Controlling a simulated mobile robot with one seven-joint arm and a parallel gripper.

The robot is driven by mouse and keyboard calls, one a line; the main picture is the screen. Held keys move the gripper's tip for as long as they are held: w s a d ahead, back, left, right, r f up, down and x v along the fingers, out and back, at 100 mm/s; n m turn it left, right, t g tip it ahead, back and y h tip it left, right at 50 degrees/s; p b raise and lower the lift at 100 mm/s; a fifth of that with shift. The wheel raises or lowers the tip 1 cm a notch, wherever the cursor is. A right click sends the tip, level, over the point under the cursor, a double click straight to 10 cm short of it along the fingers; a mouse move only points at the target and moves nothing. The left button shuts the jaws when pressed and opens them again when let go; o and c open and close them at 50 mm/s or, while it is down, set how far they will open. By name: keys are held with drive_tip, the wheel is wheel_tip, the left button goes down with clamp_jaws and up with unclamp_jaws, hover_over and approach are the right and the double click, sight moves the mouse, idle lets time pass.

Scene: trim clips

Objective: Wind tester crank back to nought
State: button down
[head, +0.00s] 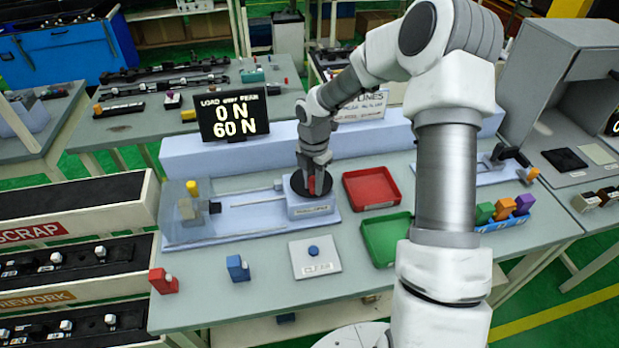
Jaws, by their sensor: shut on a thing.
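The tester (265,225) lies along the back of the workbench, with a pale blue base, thin rails and a clear guard at its left end. Its crank is a dark round disc (299,188) on a pale block at the right end. The display (232,117) behind the tester reads "LOAD over PEAK", 0 N and 60 N.
A red tray (371,188) and a green tray (386,240) stand right of the crank. A CLEAR button plate (315,257) lies in front. A blue clip (237,268) and a red clip (163,281) stand front left. SCRAP and REWORK racks (70,225) flank the bench.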

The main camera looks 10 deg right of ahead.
drive_tip(key=shift+d+n+p, duration=0.3)
drive_tip(key=shift+n+p, duration=0.1)
drive_tip(key=shift+n, duration=0.4)
drive_tip(key=c, duration=0.7)
unclamp_jaws()
drive_tip(key=shift+o, duration=0.2)
wheel_tip(320, 180, up, 18)
drive_tip(key=shift+f+b, duration=0.25)
drive_tip(key=shift+b, duration=0.05)
